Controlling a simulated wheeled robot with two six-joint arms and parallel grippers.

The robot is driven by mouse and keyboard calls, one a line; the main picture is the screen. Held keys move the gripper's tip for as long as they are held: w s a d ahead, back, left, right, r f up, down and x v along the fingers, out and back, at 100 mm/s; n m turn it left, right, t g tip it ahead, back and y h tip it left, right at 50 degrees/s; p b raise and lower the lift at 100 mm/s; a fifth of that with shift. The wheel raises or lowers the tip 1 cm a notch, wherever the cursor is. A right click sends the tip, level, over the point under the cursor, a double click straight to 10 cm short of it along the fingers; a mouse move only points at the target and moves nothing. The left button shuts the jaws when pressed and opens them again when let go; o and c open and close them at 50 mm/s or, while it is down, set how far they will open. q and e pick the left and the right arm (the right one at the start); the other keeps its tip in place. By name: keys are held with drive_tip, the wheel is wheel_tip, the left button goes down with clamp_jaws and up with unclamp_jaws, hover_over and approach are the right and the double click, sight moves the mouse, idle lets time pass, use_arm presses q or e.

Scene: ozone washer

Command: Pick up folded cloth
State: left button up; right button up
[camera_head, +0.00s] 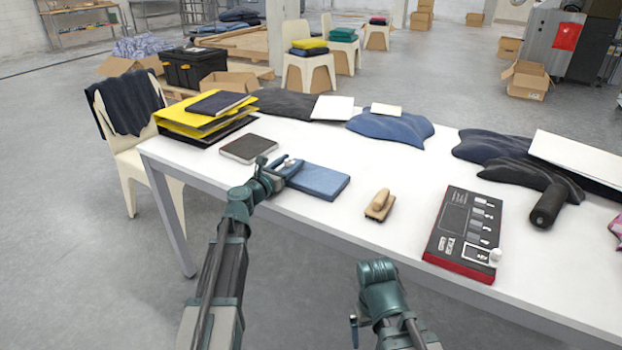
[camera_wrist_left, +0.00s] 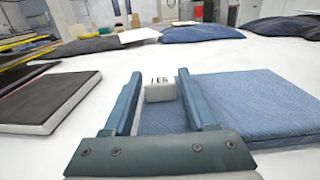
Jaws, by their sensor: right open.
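The blue folded cloth (camera_head: 319,180) lies flat near the table's front edge. In the left wrist view the cloth (camera_wrist_left: 260,100) fills the right side. My left gripper (camera_head: 290,167) is at the cloth's left end. Its two fingers (camera_wrist_left: 160,100) stand apart, the right one over the cloth and the left one beside its left edge. A small white marked block (camera_wrist_left: 160,90) shows between the fingertips. I cannot tell whether a finger touches the cloth. My right arm (camera_head: 380,285) is low at the front edge, away from the cloth; its fingers are mostly hidden.
A dark flat pad (camera_head: 248,148) lies left of the cloth, and yellow folders (camera_head: 200,118) are stacked behind it. A wooden-handled tool (camera_head: 380,204) and a red-edged control box (camera_head: 465,230) stand to the right. Dark and blue cloths (camera_head: 392,129) lie along the back. The table's middle is clear.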

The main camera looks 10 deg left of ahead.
use_arm(q)
clamp_jaws()
drive_tip(key=shift+r, duration=0.15)
wheel_tip(320, 180, up, 10)
drive_tip(key=p, duration=1)
